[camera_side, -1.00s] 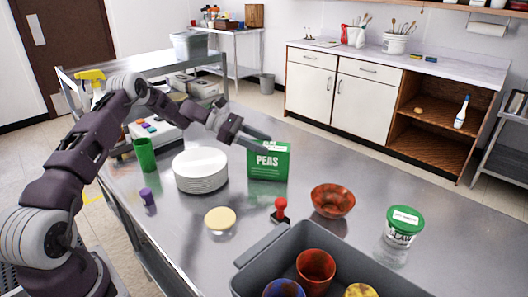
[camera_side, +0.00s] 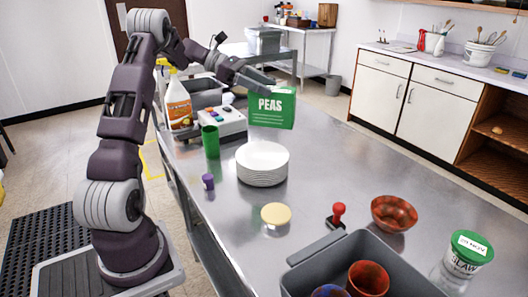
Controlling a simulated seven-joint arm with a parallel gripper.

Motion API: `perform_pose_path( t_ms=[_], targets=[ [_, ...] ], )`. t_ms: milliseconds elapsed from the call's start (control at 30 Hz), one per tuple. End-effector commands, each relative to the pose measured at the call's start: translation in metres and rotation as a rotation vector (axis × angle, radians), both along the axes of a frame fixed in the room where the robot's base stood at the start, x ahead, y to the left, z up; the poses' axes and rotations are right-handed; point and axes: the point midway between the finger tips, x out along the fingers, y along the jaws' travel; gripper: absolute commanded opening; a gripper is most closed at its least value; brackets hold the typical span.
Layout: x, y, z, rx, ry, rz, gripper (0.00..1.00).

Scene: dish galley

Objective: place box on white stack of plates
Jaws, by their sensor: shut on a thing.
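A green box labelled PEAS (camera_side: 271,107) is held by my gripper (camera_side: 262,82) at its top edge, so the gripper is shut on it. The box is close to upright and appears behind and above the plates in the picture. It looks raised off the table, but its exact height is hard to tell. The white stack of plates (camera_side: 262,164) stands on the steel table, with its top plate bare. The box and the stack are apart.
A green cup (camera_side: 211,141), a purple-capped item (camera_side: 208,181) and a control box (camera_side: 221,123) stand left of the plates. A cream-lidded tub (camera_side: 276,215), red stamp (camera_side: 338,214), reddish bowl (camera_side: 394,213) and grey bin (camera_side: 318,274) are nearer. A spray bottle (camera_side: 178,104) stands far left.

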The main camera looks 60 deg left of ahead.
Motion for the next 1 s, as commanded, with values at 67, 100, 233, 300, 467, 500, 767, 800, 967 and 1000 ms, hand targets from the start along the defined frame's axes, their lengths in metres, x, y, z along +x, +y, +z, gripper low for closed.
perform_pose_path(
  t_ms=[67,100,233,300,467,500,767,800,967,1000],
  targets=[
    [-0.004,0.002,-0.011,-0.006,0.001,0.006,0.00],
    [-0.004,0.002,-0.022,-0.008,0.003,0.008,0.00],
    [-0.004,0.002,-0.049,-0.006,0.001,0.006,0.00],
    [-0.003,0.002,-0.058,-0.004,0.000,0.006,0.00],
    [-0.003,0.002,-0.082,-0.007,0.002,0.006,0.00],
    [-0.003,0.002,-0.089,-0.006,0.000,0.006,0.00],
    [-0.003,0.002,-0.097,-0.002,-0.002,0.005,0.00],
    [-0.003,0.002,-0.097,-0.002,-0.002,0.005,0.00],
    [-0.003,0.002,-0.100,-0.001,0.000,0.006,0.66],
    [-0.003,0.002,-0.100,-0.002,0.000,0.005,0.74]
  ],
)
